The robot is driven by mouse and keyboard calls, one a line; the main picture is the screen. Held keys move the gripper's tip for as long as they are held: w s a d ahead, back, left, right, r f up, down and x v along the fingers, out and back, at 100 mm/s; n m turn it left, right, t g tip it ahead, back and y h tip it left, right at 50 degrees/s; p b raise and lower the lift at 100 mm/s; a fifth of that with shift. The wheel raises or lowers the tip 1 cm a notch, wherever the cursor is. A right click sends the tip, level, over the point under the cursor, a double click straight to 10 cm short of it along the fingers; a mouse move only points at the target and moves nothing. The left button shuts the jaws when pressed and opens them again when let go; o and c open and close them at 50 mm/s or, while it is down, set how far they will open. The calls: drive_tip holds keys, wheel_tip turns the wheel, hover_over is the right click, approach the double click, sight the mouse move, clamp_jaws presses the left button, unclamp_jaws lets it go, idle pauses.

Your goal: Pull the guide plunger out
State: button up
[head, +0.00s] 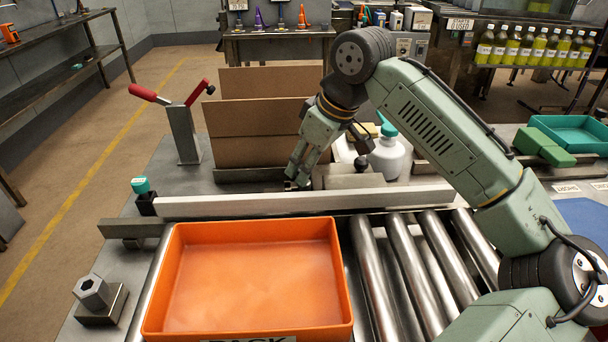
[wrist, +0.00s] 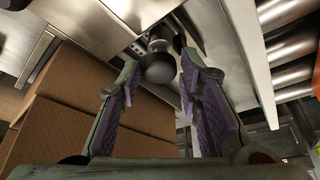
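The guide plunger shows in the wrist view as a dark round knob (wrist: 159,67) on a short stem, set in a metal plate beside a long pale rail. My gripper (wrist: 160,75) has its two purple-padded fingers apart, one on each side of the knob at the tips. A gap shows on the right side; on the left I cannot tell whether the finger touches. In the head view, my gripper (head: 294,178) reaches down at the far side of the pale rail (head: 300,203), and the knob is hard to make out behind its fingers.
An orange tray (head: 250,278) sits before the rail beside steel rollers (head: 407,262). A teal-capped knob (head: 140,185) is at the rail's left end; a red-handled lever (head: 183,133) stands behind it.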

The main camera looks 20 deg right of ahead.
clamp_jaws()
drive_tip(key=shift+r+p, duration=0.7)
drive_tip(key=shift+r, duration=0.05)
drive_tip(key=shift+o, duration=2.4)
unclamp_jaws()
drive_tip(key=shift+f, duration=0.1)
drive_tip(key=v, duration=1.2)
